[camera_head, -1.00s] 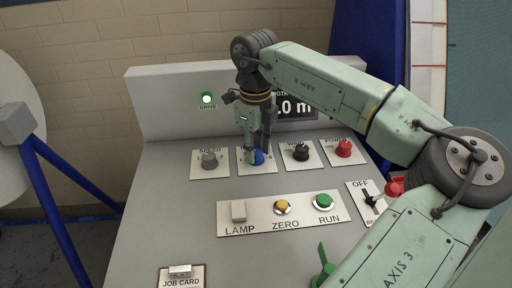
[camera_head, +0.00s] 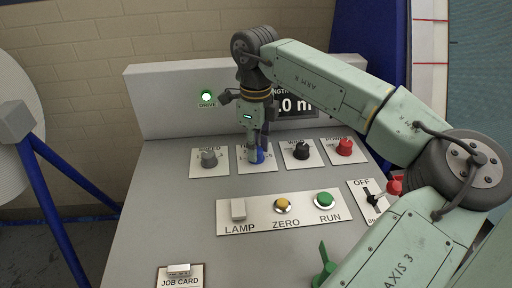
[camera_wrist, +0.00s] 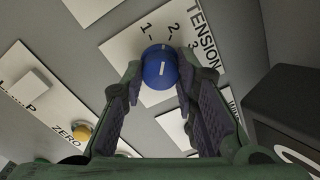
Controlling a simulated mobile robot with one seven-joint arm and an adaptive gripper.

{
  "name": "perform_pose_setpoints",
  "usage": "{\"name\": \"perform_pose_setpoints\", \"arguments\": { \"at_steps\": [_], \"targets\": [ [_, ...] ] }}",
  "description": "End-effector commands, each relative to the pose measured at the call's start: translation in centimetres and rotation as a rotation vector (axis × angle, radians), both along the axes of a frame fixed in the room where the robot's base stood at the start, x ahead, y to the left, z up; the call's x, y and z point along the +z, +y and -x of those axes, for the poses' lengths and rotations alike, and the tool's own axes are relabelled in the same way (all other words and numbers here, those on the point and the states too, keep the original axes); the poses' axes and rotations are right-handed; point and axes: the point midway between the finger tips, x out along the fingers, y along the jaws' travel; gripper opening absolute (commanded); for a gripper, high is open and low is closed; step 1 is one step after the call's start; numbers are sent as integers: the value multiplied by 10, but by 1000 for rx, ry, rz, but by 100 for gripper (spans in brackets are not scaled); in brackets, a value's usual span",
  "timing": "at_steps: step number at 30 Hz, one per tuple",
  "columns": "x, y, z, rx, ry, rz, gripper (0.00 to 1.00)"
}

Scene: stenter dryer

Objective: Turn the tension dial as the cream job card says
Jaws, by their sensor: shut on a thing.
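The blue tension dial (camera_head: 257,156) sits on a white plate in the back row of the grey panel. In the wrist view the dial (camera_wrist: 160,70) has white marks on it, beside the word TENSION and the numbers 1, 2 and 3. Which number it points to is hard to tell. My gripper (camera_head: 256,147) points down over the dial with its fingers shut on the dial's two sides. The job card holder (camera_head: 180,277) is at the front left edge, cut off by the frame; no writing of a card can be read.
A grey dial (camera_head: 208,159) is left of the blue dial; black (camera_head: 301,150) and red (camera_head: 344,147) dials are right of it. In front are a lamp switch (camera_head: 238,209), yellow ZERO button (camera_head: 282,206) and green RUN button (camera_head: 324,200). A green DRIVE light (camera_head: 207,97) glows behind.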

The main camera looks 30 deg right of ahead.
Motion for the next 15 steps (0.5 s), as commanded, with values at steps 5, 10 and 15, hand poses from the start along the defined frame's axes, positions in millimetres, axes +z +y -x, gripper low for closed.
{"name": "perform_pose_setpoints", "arguments": {
  "at_steps": [5,10,15],
  "targets": [
    [-1,0,-1,143,-3,0,0],
    [-1,-1,0,276,-3,2,0],
    [0,0,-1,384,-3,1,0]
  ]
}}
